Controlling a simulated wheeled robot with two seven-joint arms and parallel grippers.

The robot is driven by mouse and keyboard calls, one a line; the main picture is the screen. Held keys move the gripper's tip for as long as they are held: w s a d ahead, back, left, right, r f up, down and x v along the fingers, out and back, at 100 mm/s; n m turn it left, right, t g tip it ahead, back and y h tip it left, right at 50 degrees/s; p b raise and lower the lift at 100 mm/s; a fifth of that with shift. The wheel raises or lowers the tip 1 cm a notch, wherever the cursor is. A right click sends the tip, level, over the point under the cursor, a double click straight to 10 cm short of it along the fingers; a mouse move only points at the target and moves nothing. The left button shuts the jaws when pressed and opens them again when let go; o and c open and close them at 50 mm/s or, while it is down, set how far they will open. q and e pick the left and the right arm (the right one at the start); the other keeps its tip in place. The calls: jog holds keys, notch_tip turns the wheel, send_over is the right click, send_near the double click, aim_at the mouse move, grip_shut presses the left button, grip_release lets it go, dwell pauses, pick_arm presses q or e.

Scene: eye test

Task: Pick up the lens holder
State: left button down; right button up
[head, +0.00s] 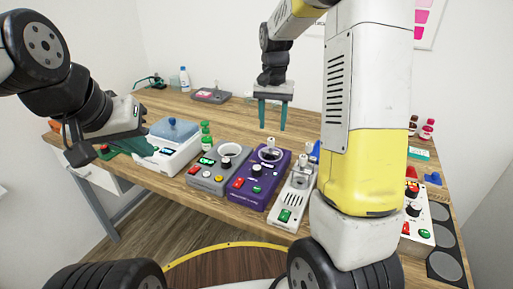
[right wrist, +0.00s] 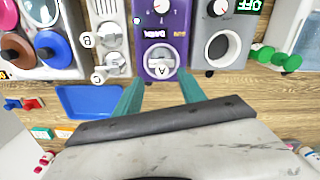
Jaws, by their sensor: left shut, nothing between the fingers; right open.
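No part is plainly recognisable as the lens holder. The likeliest is a silver, round, upright piece marked A (right wrist: 162,66) on the purple device (right wrist: 175,22); in the head view its pale top (head: 271,143) rises from the purple device (head: 264,182). Similar pieces marked B (right wrist: 88,41) and C (right wrist: 97,76) are on the white device beside it. My right gripper (head: 272,129) is open and empty above the table behind the purple device; in the right wrist view its teal fingers (right wrist: 160,92) flank piece A, apart from it. My left gripper (head: 138,147) is shut and empty at the table's left.
A grey device (head: 217,170) and a white box with a blue lid (head: 173,127) stand left of the purple device. The white device (head: 293,205) stands right. A blue tray (right wrist: 88,101) lies near my right gripper. The table (head: 235,118) behind the devices is mostly clear.

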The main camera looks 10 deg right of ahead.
aim_at(271, 139)
notch_tip(271, 139, down, 7)
jog(key=shift+w+a+f, duration=0.1)
jog(key=shift+w+f, duration=0.05)
jog(key=shift+f, duration=0.05)
dwell(0.3)
grip_shut()
dwell(1.3)
